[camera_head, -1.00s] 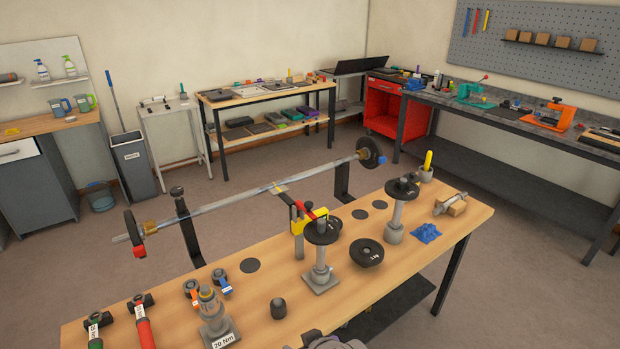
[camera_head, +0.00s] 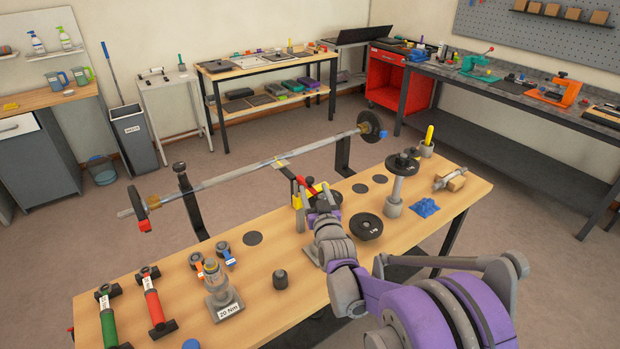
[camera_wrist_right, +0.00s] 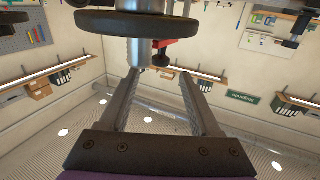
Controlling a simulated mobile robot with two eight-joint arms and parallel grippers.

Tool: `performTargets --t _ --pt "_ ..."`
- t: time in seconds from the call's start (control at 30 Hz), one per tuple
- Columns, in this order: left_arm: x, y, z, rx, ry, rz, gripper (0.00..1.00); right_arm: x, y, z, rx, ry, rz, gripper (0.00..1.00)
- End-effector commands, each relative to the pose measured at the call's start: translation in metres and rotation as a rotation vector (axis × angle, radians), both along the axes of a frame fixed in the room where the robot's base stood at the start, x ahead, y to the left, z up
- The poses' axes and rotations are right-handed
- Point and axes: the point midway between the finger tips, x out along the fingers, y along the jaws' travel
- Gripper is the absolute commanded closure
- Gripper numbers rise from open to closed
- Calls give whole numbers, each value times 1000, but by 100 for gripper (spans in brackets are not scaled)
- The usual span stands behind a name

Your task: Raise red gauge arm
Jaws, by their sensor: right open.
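The red gauge arm (camera_head: 304,184) is on the yellow gauge body (camera_head: 297,201) beside the long bar. In the right wrist view a red part (camera_wrist_right: 180,42), probably this arm, shows above the fingertips. My right gripper (camera_head: 322,203) is at the gauge, in front of it, and hides much of the yellow body and the near post. In the right wrist view its two fingers (camera_wrist_right: 160,75) are apart with nothing clearly gripped between them. A black disc (camera_wrist_right: 125,23) and a grey post lie just beyond the fingertips. My left gripper is not in view.
The long bar (camera_head: 230,175) rests on black brackets at the bench's far edge. A second post with a black disc (camera_head: 402,163), a loose black weight (camera_head: 366,226) and a blue part (camera_head: 425,207) are to the right. Red and green handles (camera_head: 154,305) lie at the left.

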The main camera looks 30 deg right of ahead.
Motion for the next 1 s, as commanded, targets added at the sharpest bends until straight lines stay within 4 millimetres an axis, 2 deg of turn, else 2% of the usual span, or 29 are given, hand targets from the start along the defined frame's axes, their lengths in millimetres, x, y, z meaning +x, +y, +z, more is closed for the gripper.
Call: performTargets --t 0.1,0.3,0.5,0.73,1.0 --pt "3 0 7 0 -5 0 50 24 -7 2 0 -1 0 36" --pt "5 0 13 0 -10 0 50 50 -16 2 0 0 0 36" --pt "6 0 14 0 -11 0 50 59 -19 1 0 1 0 36" --pt "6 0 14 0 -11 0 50 59 -19 0 1 2 1 36" --pt "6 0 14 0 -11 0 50 59 -19 0 1 2 1 85"
